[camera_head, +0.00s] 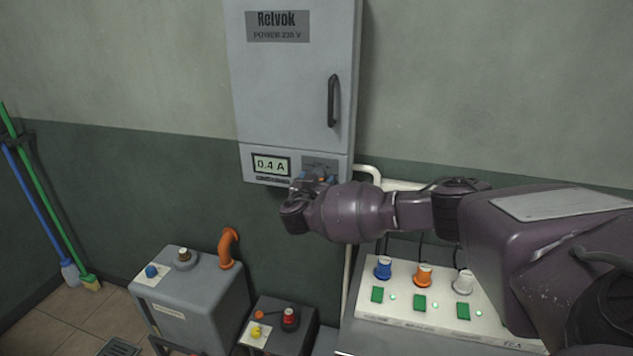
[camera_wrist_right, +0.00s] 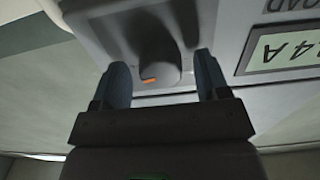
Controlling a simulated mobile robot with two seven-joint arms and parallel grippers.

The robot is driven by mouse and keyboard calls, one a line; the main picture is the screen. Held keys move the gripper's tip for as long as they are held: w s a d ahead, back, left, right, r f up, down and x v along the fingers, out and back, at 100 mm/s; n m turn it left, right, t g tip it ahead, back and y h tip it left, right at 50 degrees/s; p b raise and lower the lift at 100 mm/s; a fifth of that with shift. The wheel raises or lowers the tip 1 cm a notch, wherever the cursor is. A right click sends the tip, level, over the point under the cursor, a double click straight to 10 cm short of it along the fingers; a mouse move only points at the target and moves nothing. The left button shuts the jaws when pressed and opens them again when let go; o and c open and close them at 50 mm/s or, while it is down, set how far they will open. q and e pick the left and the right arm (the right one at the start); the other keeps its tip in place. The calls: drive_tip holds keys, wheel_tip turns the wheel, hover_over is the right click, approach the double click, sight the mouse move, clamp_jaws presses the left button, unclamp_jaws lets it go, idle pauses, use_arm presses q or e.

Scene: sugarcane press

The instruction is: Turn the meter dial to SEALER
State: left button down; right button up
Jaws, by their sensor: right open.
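The grey cabinet (camera_head: 290,80) hangs on the wall, and its meter display (camera_head: 271,165) reads 0.4 A. The display also shows upside down in the right wrist view (camera_wrist_right: 283,52). The meter dial (camera_wrist_right: 156,52) is a grey knob with an orange mark near its end. My right gripper (camera_wrist_right: 160,78) is open, with one finger on each side of the dial; I cannot tell whether they touch it. In the head view my right gripper (camera_head: 312,181) is at the cabinet's lower right panel and hides the dial and its labels. My left gripper is not in view.
A white power strip (camera_head: 400,313) with blue, orange and white plugs lies below my right arm. A grey machine (camera_head: 195,295) with an orange pipe and a small dark box (camera_head: 275,325) stand below the cabinet. Brooms (camera_head: 45,200) lean at the left.

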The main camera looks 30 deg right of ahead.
drive_tip(key=shift+c, duration=0.7)
drive_tip(key=c, duration=0.8)
drive_tip(key=shift+f, duration=0.1)
